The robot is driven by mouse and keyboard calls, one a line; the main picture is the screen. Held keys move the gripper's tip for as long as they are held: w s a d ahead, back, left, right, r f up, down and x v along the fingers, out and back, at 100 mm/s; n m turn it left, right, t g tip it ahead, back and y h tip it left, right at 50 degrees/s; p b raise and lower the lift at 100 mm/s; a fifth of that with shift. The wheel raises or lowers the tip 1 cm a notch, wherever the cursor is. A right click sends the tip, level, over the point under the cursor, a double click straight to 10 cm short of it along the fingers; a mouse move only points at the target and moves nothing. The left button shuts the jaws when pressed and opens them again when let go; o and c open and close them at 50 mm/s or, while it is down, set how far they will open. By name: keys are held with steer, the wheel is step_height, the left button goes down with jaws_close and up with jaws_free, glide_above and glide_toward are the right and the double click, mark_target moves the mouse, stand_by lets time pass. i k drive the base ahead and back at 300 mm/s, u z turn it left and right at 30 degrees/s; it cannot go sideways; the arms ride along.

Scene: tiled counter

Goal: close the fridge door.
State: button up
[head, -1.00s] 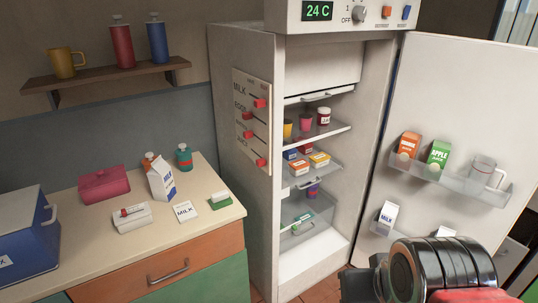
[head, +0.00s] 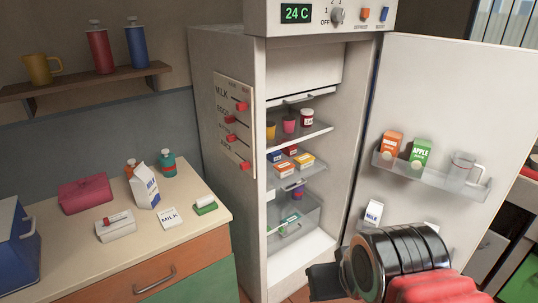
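The white fridge (head: 222,130) stands in the middle of the head view with its inside and shelves exposed. Its door (head: 440,90) is wide open, swung out to the right, with its inner face and shelves toward me. My arm's dark, ringed end and red part show at the bottom right, in front of the lower door. A dark piece of my gripper (head: 325,282) shows at the left of it, in front of the fridge's base. The fingertips cannot be made out, and I cannot tell whether the gripper touches anything. Part of the lower door shelf is hidden behind my arm.
The door shelf (head: 440,182) holds an orange carton (head: 390,145), a green apple carton (head: 420,152) and a clear jug (head: 462,168). A milk carton (head: 373,213) stands lower. At left, a counter (head: 75,240) carries cartons and boxes beside the fridge.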

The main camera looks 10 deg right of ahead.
mark_target(480, 100)
steer(key=i, duration=0.95)
steer(key=u, duration=2.5)
steer(key=k, duration=0.7)
steer(key=u, duration=0.1)
